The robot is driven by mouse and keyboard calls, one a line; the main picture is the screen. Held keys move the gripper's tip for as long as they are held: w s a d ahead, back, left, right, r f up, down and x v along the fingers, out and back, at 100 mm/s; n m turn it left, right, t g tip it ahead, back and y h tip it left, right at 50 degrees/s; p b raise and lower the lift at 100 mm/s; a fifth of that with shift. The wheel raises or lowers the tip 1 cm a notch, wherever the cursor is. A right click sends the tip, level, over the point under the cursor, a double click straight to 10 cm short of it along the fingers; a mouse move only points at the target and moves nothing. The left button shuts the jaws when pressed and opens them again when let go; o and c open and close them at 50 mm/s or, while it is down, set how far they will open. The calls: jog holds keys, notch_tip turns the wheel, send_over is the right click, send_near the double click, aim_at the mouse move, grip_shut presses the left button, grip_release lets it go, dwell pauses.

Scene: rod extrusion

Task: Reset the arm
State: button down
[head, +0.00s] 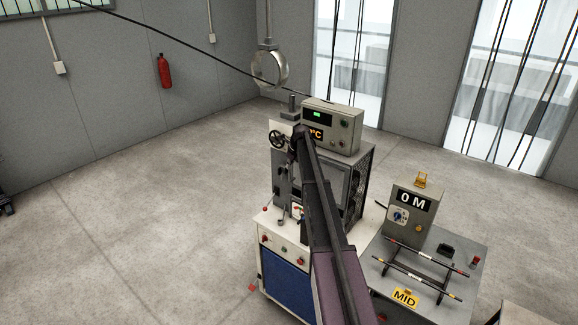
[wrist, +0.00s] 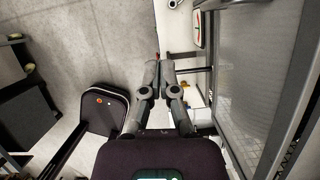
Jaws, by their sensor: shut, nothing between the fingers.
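My gripper (wrist: 159,72) shows in the wrist view with its two grey fingers together and nothing between them. A pale machine top or edge and a mesh-sided panel (wrist: 254,80) lie to the right of the fingers. The grey floor (wrist: 110,45) shows to their left. In the head view my dark arm rises from the bottom middle and reaches up in front of the extruder machine (head: 363,163). The gripper is hard to make out there against the machine's front.
The machine has a control box (head: 345,120) on top and a blue-fronted base (head: 283,280). At right, a grey table (head: 470,262) carries a meter box (head: 408,222), rods on a rack and a yellow MID sign (head: 405,297).

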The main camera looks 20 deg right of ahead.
dwell(0.5)
jog(key=s+a+f+n+g+b, duration=0.1)
jog(key=s+a+f+n+b, duration=0.5)
jog(key=s+a+n, duration=0.35)
jog(key=s+a+f+n+g+b, duration=0.1)
jog(key=s+a+f+n+b, duration=0.55)
jog(key=s+a, duration=0.5)
jog(key=s+a+f+n+b, duration=0.3)
jog(key=s+f+n, duration=0.1)
jog(key=s, duration=0.4)
jog(key=s+a+f+n+g+h+b, duration=0.1)
jog(key=s+a+f+n+b, duration=0.3)
jog(key=s, duration=0.5)
jog(key=s+a+f+n+g+b, duration=0.1)
jog(key=s+a+f+n+b, duration=0.2)
jog(key=s+n, duration=0.4)
jog(key=shift+s+a+f+n+h+b, duration=0.3)
jog(key=shift+s+a+f, duration=0.2)
jog(key=shift+s, duration=0.55)
